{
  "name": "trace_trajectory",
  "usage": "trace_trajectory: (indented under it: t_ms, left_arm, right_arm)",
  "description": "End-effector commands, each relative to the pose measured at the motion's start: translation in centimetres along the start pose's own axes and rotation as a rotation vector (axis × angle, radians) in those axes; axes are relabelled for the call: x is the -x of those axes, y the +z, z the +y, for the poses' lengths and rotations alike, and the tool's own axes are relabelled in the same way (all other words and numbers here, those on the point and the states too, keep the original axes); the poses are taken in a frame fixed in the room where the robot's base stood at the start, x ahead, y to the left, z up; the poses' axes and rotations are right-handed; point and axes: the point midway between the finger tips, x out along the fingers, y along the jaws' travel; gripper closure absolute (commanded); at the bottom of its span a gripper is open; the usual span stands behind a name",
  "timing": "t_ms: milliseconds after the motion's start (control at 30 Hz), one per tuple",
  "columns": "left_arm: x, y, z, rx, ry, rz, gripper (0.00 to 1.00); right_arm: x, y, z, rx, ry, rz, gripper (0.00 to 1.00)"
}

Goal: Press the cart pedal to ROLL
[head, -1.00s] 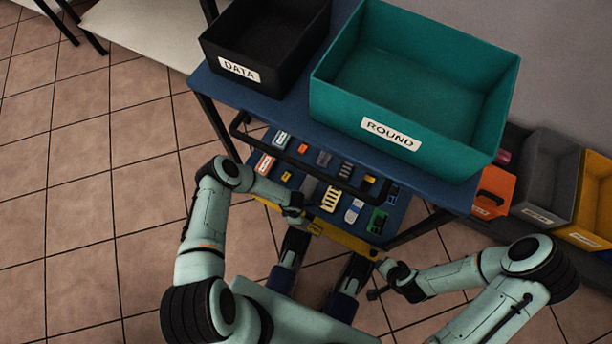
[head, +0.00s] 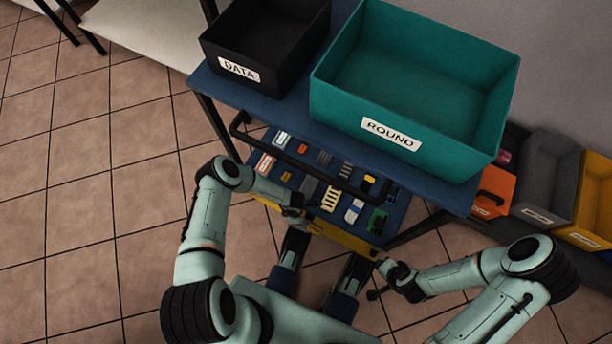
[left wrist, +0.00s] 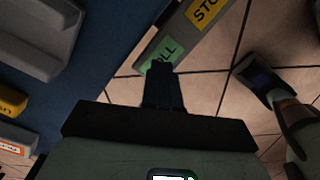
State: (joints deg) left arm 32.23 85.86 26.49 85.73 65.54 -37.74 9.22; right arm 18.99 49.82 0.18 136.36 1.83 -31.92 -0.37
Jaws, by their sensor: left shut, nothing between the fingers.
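The pedal (left wrist: 185,35) shows in the left wrist view as a grey bar with a yellow STOP label (left wrist: 205,10) and a green ROLL label (left wrist: 163,56). My left gripper (left wrist: 162,68) is shut and empty, with its fingertips over the ROLL label and hiding part of it. I cannot tell whether the tips touch the pedal. In the head view my left gripper (head: 300,218) is low at the cart's front edge. The blue cart (head: 215,88) stands in front of me. My right gripper (head: 378,280) is right of the cart's front, its jaws too small to judge.
Several small parts lie on the lower shelf (head: 310,170), behind a black handle (head: 240,125). More bins (head: 540,215) stand at the right. Tiled floor at left is clear.

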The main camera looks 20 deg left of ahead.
Motion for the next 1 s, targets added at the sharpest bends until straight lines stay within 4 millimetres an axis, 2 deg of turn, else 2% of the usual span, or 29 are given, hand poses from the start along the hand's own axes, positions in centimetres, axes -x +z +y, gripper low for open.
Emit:
trace_trajectory:
  t_ms: [1000]
  left_arm:
    - [-0.86,0.00,-0.01,0.000,0.000,0.000,1.00]
  right_arm:
    - [-0.73,0.02,0.15,0.000,0.001,-0.002,0.57]
